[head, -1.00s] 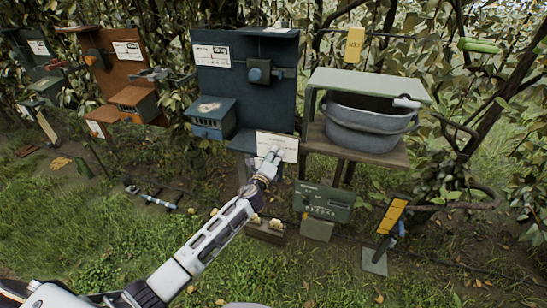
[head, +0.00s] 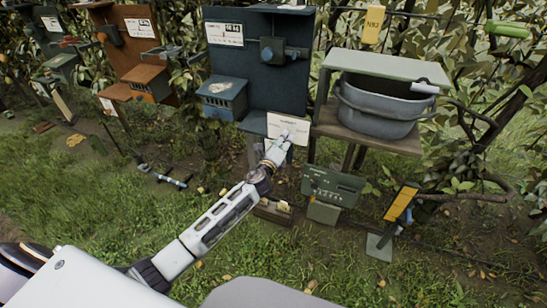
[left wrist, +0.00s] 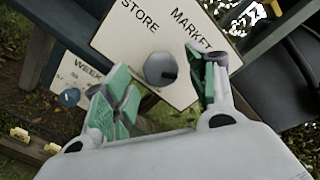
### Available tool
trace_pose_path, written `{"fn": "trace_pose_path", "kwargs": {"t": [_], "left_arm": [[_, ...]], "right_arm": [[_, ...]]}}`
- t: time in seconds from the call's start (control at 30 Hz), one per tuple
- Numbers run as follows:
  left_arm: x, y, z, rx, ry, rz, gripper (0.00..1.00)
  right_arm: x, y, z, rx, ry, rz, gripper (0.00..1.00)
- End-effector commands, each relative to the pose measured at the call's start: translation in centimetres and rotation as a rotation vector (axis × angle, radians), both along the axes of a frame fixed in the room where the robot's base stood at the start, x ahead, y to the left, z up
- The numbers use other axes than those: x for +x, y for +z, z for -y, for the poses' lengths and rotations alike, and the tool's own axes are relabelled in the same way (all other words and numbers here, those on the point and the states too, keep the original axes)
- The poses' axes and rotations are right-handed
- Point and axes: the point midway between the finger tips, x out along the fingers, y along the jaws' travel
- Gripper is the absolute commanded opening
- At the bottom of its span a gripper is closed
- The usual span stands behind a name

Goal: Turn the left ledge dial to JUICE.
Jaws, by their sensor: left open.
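The words STORE and MARKET show on the plate; JUICE cannot be seen. In the head view the plate (head: 299,126) hangs at the front of the dark blue stand, and my left gripper covers part of it. My left gripper (head: 279,142) is open in front of the plate. In the left wrist view its green-padded fingers (left wrist: 165,78) stand on both sides of the knob, apart from it as far as I can tell.
A grey tub (head: 376,112) stands on a wooden shelf to the right. A dark blue panel (head: 258,75) with a small blue box (head: 222,98) rises behind the plate. A green panel (head: 332,186) and a yellow-topped post (head: 400,204) stand lower right. Open grass lies in front.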

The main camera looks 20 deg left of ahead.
Motion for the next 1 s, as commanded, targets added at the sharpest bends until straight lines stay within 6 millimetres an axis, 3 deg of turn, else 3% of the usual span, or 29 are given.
{"fn": "trace_pose_path", "kwargs": {"t": [1.0], "left_arm": [[-8.9, -0.1, -0.3, 0.000, 0.000, -0.001, 0.57]], "right_arm": [[0.0, 0.0, -0.1, 0.001, -0.001, 0.000, 0.40]]}}
